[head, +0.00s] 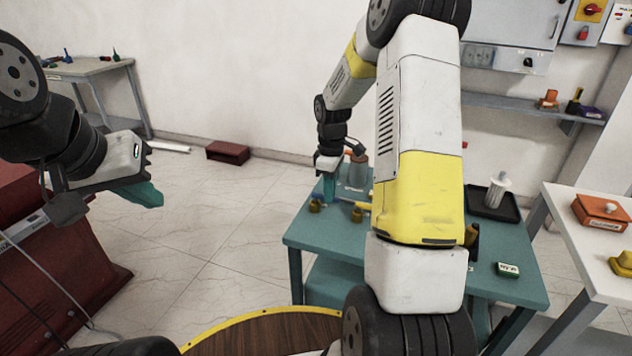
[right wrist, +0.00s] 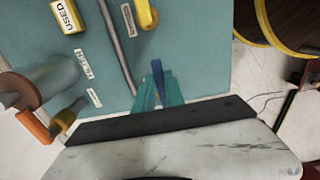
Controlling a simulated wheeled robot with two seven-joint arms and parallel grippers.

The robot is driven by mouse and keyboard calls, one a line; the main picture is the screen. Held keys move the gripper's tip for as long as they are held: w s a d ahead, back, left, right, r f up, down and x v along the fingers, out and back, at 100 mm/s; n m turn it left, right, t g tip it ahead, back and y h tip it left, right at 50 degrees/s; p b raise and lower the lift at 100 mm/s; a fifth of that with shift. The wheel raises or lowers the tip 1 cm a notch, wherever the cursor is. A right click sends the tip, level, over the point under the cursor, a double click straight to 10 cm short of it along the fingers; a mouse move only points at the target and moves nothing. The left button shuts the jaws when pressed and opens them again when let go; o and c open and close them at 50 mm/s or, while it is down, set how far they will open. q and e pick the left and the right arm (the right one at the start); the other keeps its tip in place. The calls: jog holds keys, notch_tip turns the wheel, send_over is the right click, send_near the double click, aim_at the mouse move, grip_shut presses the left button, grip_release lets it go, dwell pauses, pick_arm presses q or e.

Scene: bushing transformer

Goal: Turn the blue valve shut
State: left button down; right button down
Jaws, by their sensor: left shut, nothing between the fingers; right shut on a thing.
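The blue valve handle (right wrist: 158,74) shows in the right wrist view as a narrow upright blue strip between the fingers of my right gripper (right wrist: 158,90). The right gripper is shut on it. My left gripper (head: 145,195) is shut and empty, out over the floor at the left, away from the table.
Near the right gripper are a grey pipe (right wrist: 117,45), a yellow fitting (right wrist: 147,14), a yellow "USED" block (right wrist: 68,16), a grey cylinder (right wrist: 38,86) and an orange handle (right wrist: 33,126). A black tray (head: 508,206) holds a white ribbed bushing (head: 491,193). A white table (head: 568,215) stands right.

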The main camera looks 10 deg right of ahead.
dwell(0.4)
jog(key=c, duration=1.4)
grip_release()
notch_tip(320, 180, up, 7)
jog(key=shift+w+f, duration=0.1)
jog(key=shift+r, duration=0.5)
